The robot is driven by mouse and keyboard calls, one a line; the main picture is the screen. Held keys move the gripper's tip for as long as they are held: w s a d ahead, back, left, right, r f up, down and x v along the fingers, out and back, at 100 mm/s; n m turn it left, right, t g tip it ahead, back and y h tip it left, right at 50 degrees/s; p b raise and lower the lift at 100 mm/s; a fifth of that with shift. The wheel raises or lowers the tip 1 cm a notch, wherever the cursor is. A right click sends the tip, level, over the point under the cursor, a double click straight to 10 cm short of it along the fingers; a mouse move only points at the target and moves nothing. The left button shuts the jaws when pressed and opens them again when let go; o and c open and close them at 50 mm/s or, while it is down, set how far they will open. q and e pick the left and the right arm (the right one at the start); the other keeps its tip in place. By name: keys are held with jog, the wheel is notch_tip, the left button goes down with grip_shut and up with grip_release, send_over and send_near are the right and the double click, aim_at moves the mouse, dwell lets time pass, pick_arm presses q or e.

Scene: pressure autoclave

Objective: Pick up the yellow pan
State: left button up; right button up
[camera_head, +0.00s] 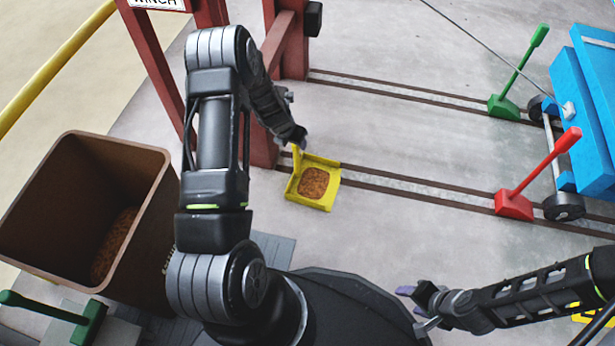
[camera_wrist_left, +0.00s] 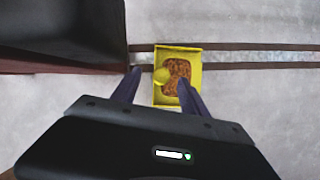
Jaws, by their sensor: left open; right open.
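The yellow pan (camera_head: 332,176) is a shallow square tray with brown grainy material in it, on the floor by the near rail. Its upright yellow handle rises at its left corner. My left gripper (camera_head: 296,140) is above the pan, close to the handle top. In the left wrist view the pan (camera_wrist_left: 192,58) lies beyond the fingers, and the round yellow handle end shows between the open fingertips (camera_wrist_left: 160,78). I cannot tell whether they touch it. My right gripper (camera_head: 416,308) is open and empty at the lower right, away from the pan.
A brown bin (camera_head: 140,240) with brown material stands at the left. A red frame (camera_head: 262,135) rises just beside the pan. Red (camera_head: 514,205) and green (camera_head: 504,108) levers and a blue cart (camera_head: 585,130) stand at the right. Another green lever (camera_head: 88,322) is at lower left.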

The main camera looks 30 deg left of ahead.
pick_arm(q)
jog(key=b+x, duration=0.1)
jog(key=x, duration=0.2)
jog(key=shift+s+d+f, duration=0.15)
jog(key=shift+f, duration=0.05)
jog(key=shift+w+f+b, duration=0.25)
jog(key=shift+f+b, duration=0.1)
jog(key=shift+f, duration=0.05)
jog(key=shift+r, duration=0.1)
grip_shut()
dwell(1.2)
